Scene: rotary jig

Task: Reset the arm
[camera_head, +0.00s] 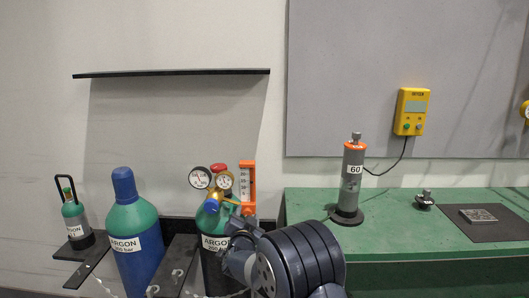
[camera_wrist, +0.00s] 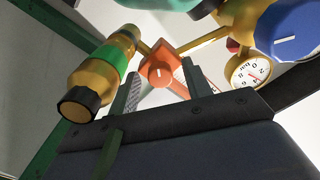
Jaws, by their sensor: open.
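My gripper (camera_wrist: 163,88) is open in the wrist view, its two dark fingers apart. An orange block with a round knob (camera_wrist: 160,72) shows between and beyond the fingertips; I cannot tell whether they touch it. In the head view my arm covers the lower middle and mostly hides the gripper, close to the regulator on an argon cylinder. That regulator has an orange flowmeter (camera_head: 248,185), two round gauges (camera_head: 200,177) and a blue knob (camera_head: 211,201). The blue knob (camera_wrist: 290,32) and one gauge (camera_wrist: 249,70) also show at the right in the wrist view.
A brass fitting with a green band (camera_wrist: 100,75) is left of the fingers. Another argon cylinder (camera_head: 136,240) and a small one (camera_head: 74,218) stand left. A green bench (camera_head: 420,245) at right holds a grey cylinder marked 60 (camera_head: 350,185). A black shelf (camera_head: 170,73) is above.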

